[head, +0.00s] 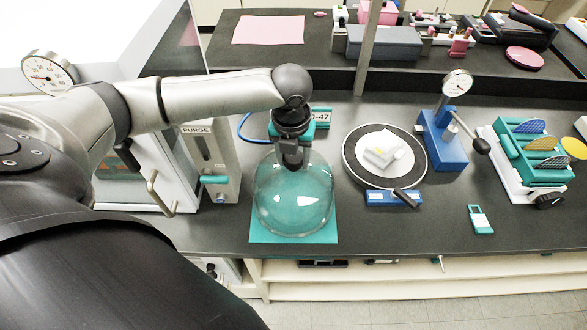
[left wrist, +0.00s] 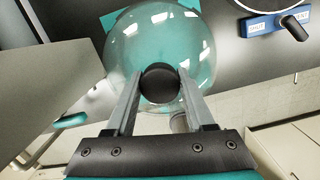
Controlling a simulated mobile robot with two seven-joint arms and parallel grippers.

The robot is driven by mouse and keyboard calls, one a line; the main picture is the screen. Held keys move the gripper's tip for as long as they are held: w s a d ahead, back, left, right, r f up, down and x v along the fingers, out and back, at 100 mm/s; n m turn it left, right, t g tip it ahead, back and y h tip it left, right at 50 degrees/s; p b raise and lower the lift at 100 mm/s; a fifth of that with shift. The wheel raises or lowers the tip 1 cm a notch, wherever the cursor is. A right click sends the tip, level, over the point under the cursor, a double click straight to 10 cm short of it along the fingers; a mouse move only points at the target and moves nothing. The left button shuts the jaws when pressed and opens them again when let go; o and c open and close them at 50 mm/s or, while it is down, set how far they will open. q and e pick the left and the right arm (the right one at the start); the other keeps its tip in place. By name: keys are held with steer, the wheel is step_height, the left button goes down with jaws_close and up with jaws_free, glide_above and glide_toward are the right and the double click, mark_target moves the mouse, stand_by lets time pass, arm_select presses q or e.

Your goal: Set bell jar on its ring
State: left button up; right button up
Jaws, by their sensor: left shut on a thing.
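The clear glass bell jar (head: 293,205) stands upright over a teal mat (head: 258,233), left of the round base. I cannot tell whether its rim touches the mat. My left gripper (head: 292,160) is above it, shut on its dark top knob; the left wrist view shows the fingers (left wrist: 160,84) on both sides of the knob, with the jar (left wrist: 125,50) below. The dark ring (head: 352,165) surrounds a white plate with a pale block (head: 382,148). The ring is uncovered. My right gripper is not in view.
A blue vent block (head: 393,198) sits at the ring's front edge, with a dark lever. A blue stand with a dial gauge (head: 443,138) is right of the ring. A purge panel (head: 212,160) and white cabinet stand left. A small teal tag (head: 480,219) lies at front right.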

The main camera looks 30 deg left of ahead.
arm_select(q)
jaws_close()
steer(key=shift+r, duration=0.1)
stand_by(0.6)
